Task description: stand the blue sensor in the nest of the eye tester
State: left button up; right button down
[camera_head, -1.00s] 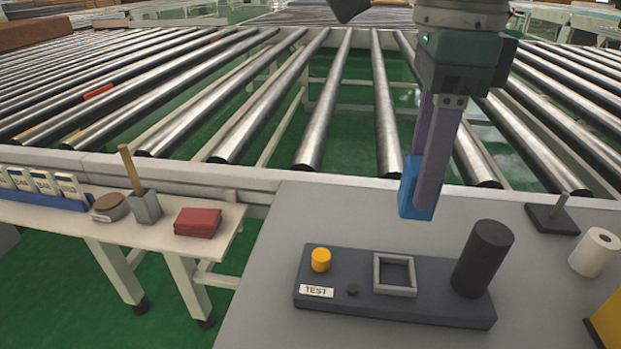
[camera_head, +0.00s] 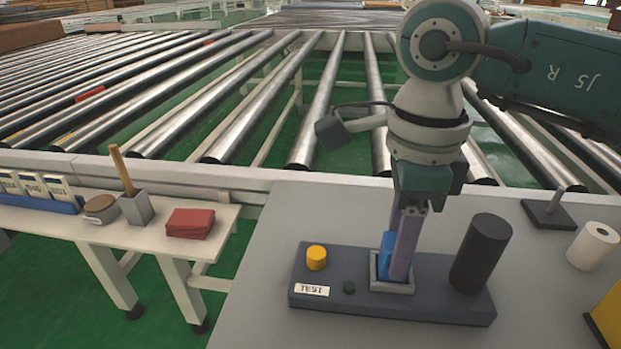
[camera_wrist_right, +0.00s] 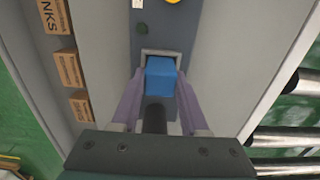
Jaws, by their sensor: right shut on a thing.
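The blue sensor (camera_head: 387,250) is between the purple fingers of my right gripper (camera_head: 400,268), which is shut on it. Its lower end is inside the square grey nest (camera_head: 393,288) of the eye tester (camera_head: 330,296). It looks about upright, and the fingertips reach down into the frame of the nest. In the right wrist view the blue sensor (camera_wrist_right: 160,77) sits between the fingers, against the nest rim (camera_wrist_right: 161,53). Whether it touches the nest floor is hidden. My left gripper is not in view.
The tester carries a yellow button (camera_head: 316,257), a dark green button (camera_head: 349,287), a TEST label (camera_head: 312,290) and a tall black cylinder (camera_head: 480,253) close right of my gripper. A white roll (camera_head: 592,246) and a dark stand (camera_head: 548,216) are further right. Boxes (camera_wrist_right: 68,68) show in the wrist view.

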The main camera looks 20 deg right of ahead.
jog(key=shift+c, duration=2.1)
grip_release()
jog(key=shift+f, duration=0.1)
